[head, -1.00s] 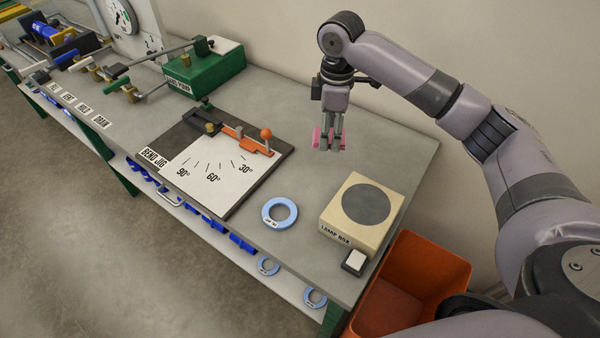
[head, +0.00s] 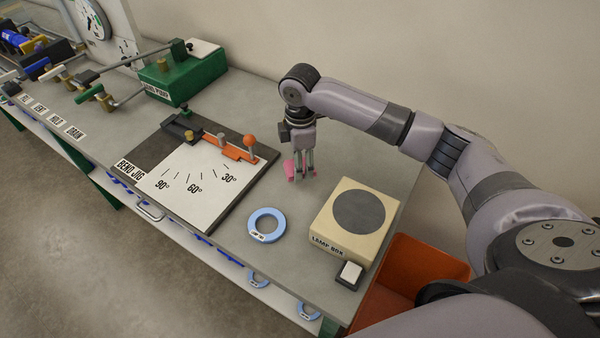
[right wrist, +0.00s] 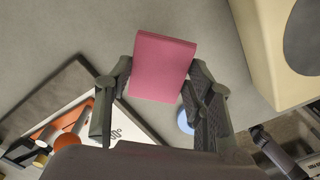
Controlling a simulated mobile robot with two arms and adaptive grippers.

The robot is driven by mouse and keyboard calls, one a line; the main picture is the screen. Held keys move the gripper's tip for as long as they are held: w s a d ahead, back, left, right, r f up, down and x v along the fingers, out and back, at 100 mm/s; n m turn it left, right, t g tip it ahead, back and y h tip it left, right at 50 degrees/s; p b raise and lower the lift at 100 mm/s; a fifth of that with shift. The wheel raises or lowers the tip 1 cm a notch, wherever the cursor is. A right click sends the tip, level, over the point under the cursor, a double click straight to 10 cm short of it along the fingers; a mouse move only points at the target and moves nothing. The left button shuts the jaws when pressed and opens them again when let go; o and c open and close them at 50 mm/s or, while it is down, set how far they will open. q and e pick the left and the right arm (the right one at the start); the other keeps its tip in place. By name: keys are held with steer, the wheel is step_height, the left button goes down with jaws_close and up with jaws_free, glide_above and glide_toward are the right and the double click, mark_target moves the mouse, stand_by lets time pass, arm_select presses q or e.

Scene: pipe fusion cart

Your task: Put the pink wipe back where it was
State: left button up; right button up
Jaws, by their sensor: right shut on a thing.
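The pink wipe (head: 289,168) is between the fingers of my right gripper (head: 301,176), over the grey bench top between the bend jig and the lamp box. In the right wrist view the wipe (right wrist: 161,66) is a flat pink block, held between the two fingertips of my right gripper (right wrist: 160,85). I cannot tell whether it touches the bench top. No marked place for the wipe can be made out. My left gripper is not in view.
The bend jig (head: 199,179) with its orange lever lies to the left. The lamp box (head: 350,222) stands to the right, and a blue ring (head: 266,225) lies nearer the front edge. A green pump (head: 181,78) stands farther back. An orange bin (head: 425,262) is beyond the right end.

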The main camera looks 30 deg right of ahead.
mark_target(300, 184)
steer(key=shift+f, duration=0.75)
step_height(300, 184, down, 3)
steer(key=shift+f+p, duration=0.2)
steer(key=shift+p, duration=0.1)
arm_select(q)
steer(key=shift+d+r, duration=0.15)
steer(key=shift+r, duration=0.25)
arm_select(e)
steer(key=shift+f, duration=0.25)
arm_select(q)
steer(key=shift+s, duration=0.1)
arm_select(e)
steer(key=shift+f, duration=0.15)
steer(key=o, duration=1.1)
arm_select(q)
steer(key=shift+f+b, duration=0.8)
arm_select(e)
step_height(300, 184, up, 12)
steer(key=shift+r, duration=0.2)
